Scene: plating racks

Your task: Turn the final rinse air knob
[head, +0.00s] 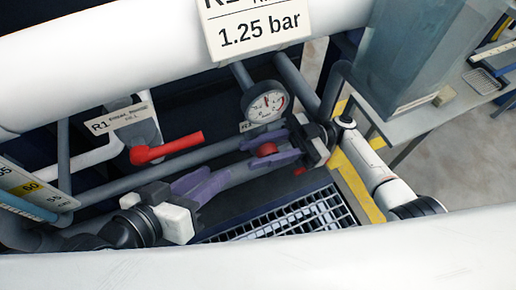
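A round red knob (266,150) sits low in the middle of the head view, below a round pressure gauge. My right gripper (262,151), with purple fingers, reaches in from the right and has one finger on each side of this knob. Whether the fingers press on it cannot be made out. My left gripper (214,180) is left of and nearer than the knob. Its purple fingers stand apart with nothing visible between them. No label naming the final rinse air knob is readable at the red knob.
The gauge (266,102) hangs just above my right gripper. A red lever handle (166,149) sticks out beside a label reading R1 (112,115). A sign (256,27) reads 1.25 bar. Grey pipes cross behind. A metal grating (285,222) lies below. A grey tank (415,50) stands at right.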

